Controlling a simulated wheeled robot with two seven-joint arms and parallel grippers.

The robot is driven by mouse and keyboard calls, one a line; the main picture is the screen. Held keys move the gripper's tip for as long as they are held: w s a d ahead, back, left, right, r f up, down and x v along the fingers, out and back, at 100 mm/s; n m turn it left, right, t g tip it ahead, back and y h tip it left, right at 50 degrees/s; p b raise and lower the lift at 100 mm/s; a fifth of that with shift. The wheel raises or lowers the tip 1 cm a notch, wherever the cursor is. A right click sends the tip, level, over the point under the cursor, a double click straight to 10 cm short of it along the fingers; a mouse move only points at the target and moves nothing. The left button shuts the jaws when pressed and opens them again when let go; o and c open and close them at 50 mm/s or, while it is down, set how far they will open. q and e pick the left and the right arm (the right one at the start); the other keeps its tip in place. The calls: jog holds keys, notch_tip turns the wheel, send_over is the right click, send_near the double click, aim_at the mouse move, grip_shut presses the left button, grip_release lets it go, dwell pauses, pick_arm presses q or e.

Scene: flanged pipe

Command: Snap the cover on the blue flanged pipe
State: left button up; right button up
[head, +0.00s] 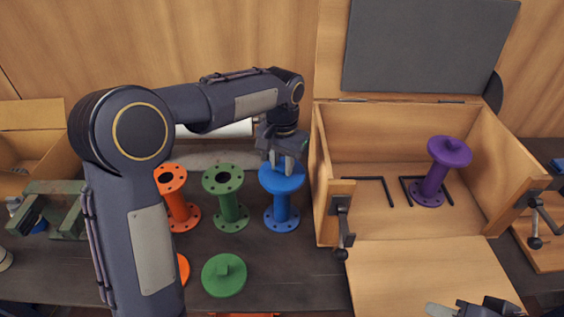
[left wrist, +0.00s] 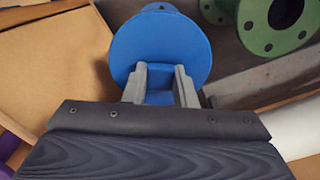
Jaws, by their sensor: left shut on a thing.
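The blue flanged pipe (head: 281,211) stands upright on the dark bench, left of the wooden box. The round blue cover (head: 287,183) is at its top end; it also shows in the left wrist view (left wrist: 160,42). My left gripper (head: 281,164) is above the pipe, shut on the cover's raised block between its fingers (left wrist: 160,85). The cover hides the pipe's upper flange in the head view. I cannot tell whether the cover touches the flange or is fully seated. My right gripper (head: 458,309) shows only partly at the bottom right edge, away from the pipe.
A green pipe (head: 229,207) and an orange pipe (head: 178,207) stand uncovered to the left. A green cover (head: 224,282) and a partly hidden orange cover (head: 184,268) lie in front. A purple covered pipe (head: 433,182) stands inside the open wooden box (head: 375,148), with black hex-key shapes.

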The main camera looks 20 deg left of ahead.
aim_at(282, 165)
pick_arm(q)
jog(key=shift+f, duration=0.35)
dwell(1.2)
jog(key=o, duration=1.5)
jog(key=shift+r+p, duration=2.45)
jog(key=shift+r, duration=0.35)
grip_shut()
